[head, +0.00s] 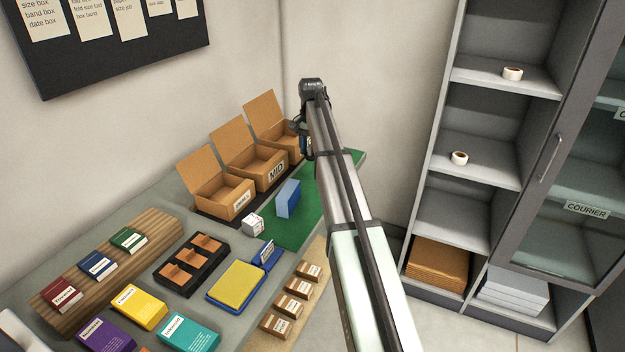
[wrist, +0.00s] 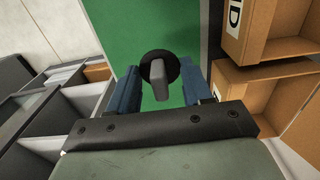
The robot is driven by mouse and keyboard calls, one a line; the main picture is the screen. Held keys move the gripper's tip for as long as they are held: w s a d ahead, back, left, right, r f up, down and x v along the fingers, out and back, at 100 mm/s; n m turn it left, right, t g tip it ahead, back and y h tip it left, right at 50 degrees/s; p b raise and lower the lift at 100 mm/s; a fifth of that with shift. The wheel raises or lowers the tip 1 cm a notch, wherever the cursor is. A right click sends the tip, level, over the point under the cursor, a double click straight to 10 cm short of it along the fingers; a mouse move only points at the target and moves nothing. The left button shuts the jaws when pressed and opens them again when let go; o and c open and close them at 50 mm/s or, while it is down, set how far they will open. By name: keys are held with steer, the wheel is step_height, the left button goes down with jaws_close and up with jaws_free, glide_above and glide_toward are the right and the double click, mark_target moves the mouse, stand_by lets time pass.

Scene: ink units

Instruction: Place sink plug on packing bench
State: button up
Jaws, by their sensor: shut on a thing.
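The sink plug (wrist: 158,78) shows in the wrist view as a dark round disc with a grey stem, between the two blue fingers of my gripper (wrist: 160,88). My gripper is shut on it. Behind the plug in that view is the green mat (wrist: 140,28) of the packing bench. In the head view my gripper (head: 304,143) is at the far end of the bench (head: 190,228), beside the open cartons. The plug cannot be made out there. How high it is above the mat is hard to tell.
Open cardboard boxes (head: 262,172) line the back of the bench. A blue block (head: 288,198) and a small white box (head: 253,223) stand near the mat. Grey shelves (head: 455,200) are on the right. Part of the green mat (head: 300,228) is clear.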

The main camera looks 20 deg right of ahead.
step_height(320, 180, down, 9)
steer(key=shift+f, duration=0.1)
stand_by(0.4)
steer(key=shift+f, duration=0.1)
steer(key=o, duration=1)
steer(key=shift+o, duration=0.2)
step_height(320, 180, up, 12)
steer(key=shift+r, duration=0.15)
